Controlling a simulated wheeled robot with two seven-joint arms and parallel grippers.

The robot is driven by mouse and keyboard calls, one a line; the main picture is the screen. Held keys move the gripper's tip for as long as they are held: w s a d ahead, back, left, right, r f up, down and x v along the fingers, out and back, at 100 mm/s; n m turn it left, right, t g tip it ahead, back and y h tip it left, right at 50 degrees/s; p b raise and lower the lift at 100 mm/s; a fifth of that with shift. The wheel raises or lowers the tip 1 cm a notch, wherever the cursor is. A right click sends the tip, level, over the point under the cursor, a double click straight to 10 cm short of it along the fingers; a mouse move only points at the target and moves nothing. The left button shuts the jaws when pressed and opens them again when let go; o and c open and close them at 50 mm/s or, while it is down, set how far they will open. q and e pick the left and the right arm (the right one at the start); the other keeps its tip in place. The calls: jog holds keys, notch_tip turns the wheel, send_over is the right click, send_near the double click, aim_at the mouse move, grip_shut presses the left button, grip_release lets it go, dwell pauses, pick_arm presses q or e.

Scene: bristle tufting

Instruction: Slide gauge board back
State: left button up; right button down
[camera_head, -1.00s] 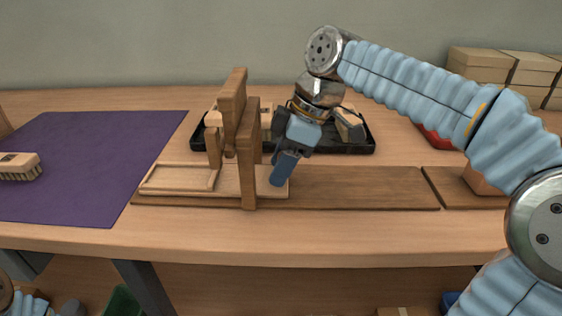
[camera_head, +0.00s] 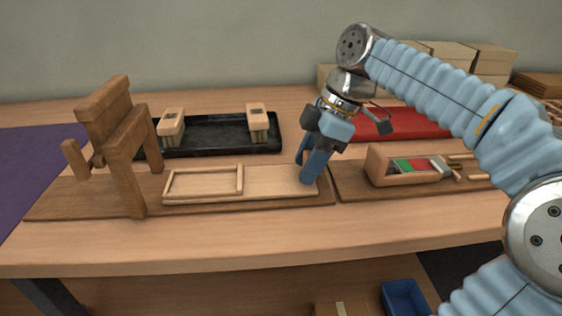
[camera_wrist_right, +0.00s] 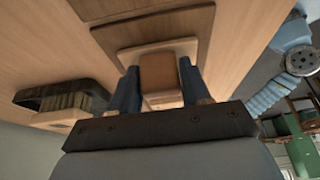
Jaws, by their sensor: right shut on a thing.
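The gauge board (camera_head: 275,181) is a pale flat wooden board with a raised rectangular rim on its left part. It lies on a long dark wooden base (camera_head: 70,200), just right of an upright wooden gate (camera_head: 128,150). My right gripper (camera_head: 308,178) is shut at the board's right end. In the right wrist view its blue fingers (camera_wrist_right: 160,88) stand on both sides of a brown block (camera_wrist_right: 158,70) over the pale board. The head view hides this block behind the fingers. My left gripper is not in view.
A black tray (camera_head: 215,146) behind holds two brushes (camera_head: 258,122). A red mat (camera_head: 400,124) lies behind my right gripper. A wooden box (camera_head: 405,168) with coloured pieces sits on a brown board at the right. A purple mat (camera_head: 30,165) is at the left.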

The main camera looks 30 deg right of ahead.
jog(key=shift+s+d, duration=0.25)
jog(key=shift+d, duration=0.3)
jog(key=shift+s+d, duration=0.25)
jog(key=shift+d, duration=0.25)
jog(key=c, duration=0.6)
grip_release()
jog(key=p+v, duration=0.3)
jog(key=v, duration=1)
jog(key=shift+r, duration=0.45)
